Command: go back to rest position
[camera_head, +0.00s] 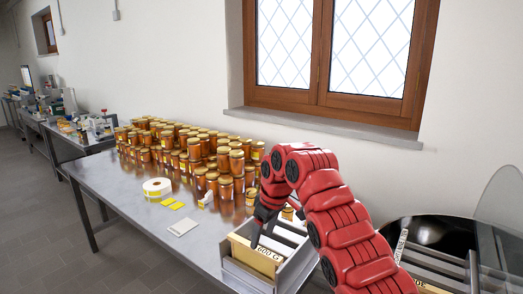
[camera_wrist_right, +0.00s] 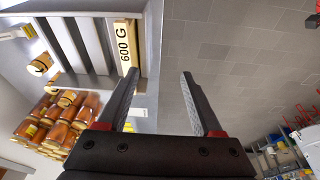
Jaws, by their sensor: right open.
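My right arm is red and comes in from the lower right of the head view. My right gripper (camera_head: 262,222) is at the metal box near the table's right end. In the right wrist view its two dark fingers (camera_wrist_right: 163,100) are spread apart with nothing between them. A wooden block marked "600 G" (camera_wrist_right: 125,46) sits in the end slot of the box, just beyond the left finger; it also shows in the head view (camera_head: 255,256). My left gripper is not in view.
The metal table (camera_head: 130,190) carries many amber jars with gold lids (camera_head: 190,150), a label roll (camera_head: 157,188), yellow labels (camera_head: 176,205) and a white pad (camera_head: 183,227). A dark round tank (camera_head: 430,232) stands at the right. A wooden window (camera_head: 335,60) is behind. The floor at left is clear.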

